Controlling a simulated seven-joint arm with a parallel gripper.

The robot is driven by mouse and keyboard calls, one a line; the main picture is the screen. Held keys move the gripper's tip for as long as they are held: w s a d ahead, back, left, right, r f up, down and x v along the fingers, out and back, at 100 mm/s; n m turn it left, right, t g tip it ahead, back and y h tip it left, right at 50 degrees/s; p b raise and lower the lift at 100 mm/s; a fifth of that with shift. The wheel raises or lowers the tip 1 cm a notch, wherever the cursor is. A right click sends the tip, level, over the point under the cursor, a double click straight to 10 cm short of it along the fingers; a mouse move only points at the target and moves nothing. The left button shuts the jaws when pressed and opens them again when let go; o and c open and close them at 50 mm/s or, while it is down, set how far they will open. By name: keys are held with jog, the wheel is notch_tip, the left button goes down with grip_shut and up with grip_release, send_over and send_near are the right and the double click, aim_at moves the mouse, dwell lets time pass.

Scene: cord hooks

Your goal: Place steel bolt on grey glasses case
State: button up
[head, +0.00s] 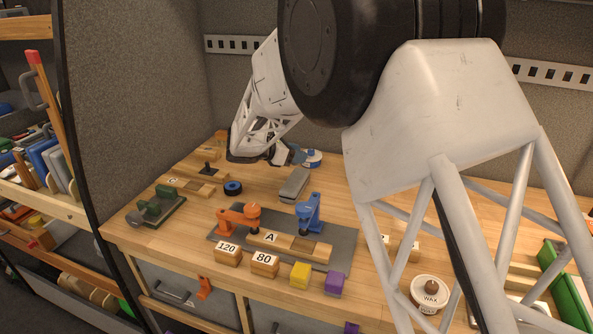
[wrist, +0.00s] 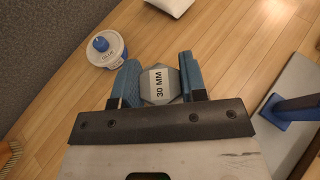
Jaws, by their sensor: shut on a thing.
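In the head view my gripper (head: 294,156) is over the back of the bench, and the bolt cannot be made out there. The grey glasses case (head: 294,184) lies on the bench in front of and below my gripper.
A round blue-and-white container (head: 313,158) stands close by my gripper, and it shows in the wrist view (wrist: 105,50). A blue clamp (head: 309,213) and an orange clamp (head: 238,216) stand on a grey mat in front of the case. A black-and-blue roll (head: 233,188) lies left.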

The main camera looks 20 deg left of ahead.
aim_at(296, 179)
jog(key=shift+f, duration=0.3)
jog(key=shift+f, duration=2.5)
jog(key=shift+f, duration=0.15)
jog(key=o, duration=1)
jog(key=shift+c, duration=0.2)
jog(key=shift+s+a+r, duration=0.1)
jog(key=shift+r, duration=0.1)
jog(key=v, duration=1.1)
jog(key=shift+s+a+r, duration=0.2)
